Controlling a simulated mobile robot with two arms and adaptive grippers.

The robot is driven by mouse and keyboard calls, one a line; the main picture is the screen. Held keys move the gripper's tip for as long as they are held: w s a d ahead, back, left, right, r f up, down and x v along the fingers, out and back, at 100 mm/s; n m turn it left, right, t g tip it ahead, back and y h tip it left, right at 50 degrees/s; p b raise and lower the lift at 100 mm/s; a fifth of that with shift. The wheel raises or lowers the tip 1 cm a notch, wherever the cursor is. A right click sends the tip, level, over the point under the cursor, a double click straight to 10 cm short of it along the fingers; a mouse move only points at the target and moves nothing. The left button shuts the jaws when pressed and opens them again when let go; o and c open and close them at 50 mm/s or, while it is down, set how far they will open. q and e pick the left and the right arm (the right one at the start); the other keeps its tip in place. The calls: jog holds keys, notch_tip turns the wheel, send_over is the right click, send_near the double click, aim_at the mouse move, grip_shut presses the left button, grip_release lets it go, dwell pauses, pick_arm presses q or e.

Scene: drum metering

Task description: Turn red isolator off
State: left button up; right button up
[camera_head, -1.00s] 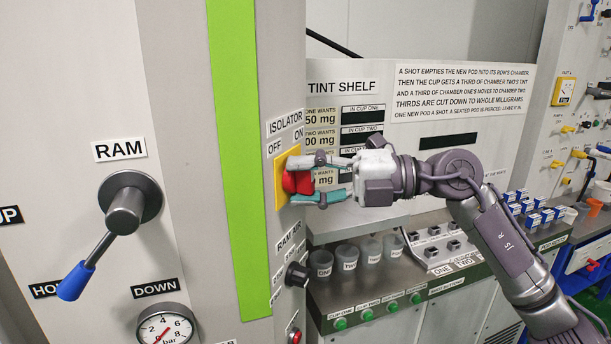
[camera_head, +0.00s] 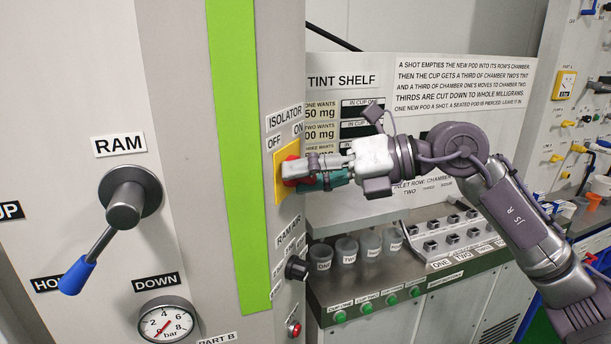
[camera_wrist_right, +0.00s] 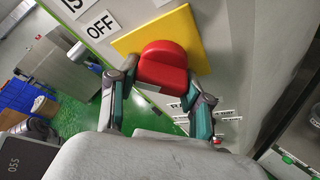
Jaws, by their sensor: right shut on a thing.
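The red isolator (camera_head: 290,168) is a red knob on a yellow plate (camera_head: 281,182) on the side of the grey cabinet, below the label ISOLATOR with OFF and ON. My right gripper (camera_head: 318,174) is shut on the red knob and hides much of it in the head view. In the right wrist view the red knob (camera_wrist_right: 163,64) stands between the fingers of my right gripper (camera_wrist_right: 158,100), with the yellow plate behind it and the OFF label (camera_wrist_right: 102,25) near its upper left. My left gripper is not in view.
A RAM lever (camera_head: 106,242) with a blue grip and a gauge (camera_head: 167,325) are on the front panel. A black RAM AIR knob (camera_head: 297,268) sits below the isolator. Several cups (camera_head: 346,250) stand on the tint shelf, under my right arm.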

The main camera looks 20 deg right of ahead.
jog(key=shift+f, duration=0.15)
jog(key=o, duration=1.2)
jog(key=shift+c, duration=0.2)
jog(key=v, duration=1.2)
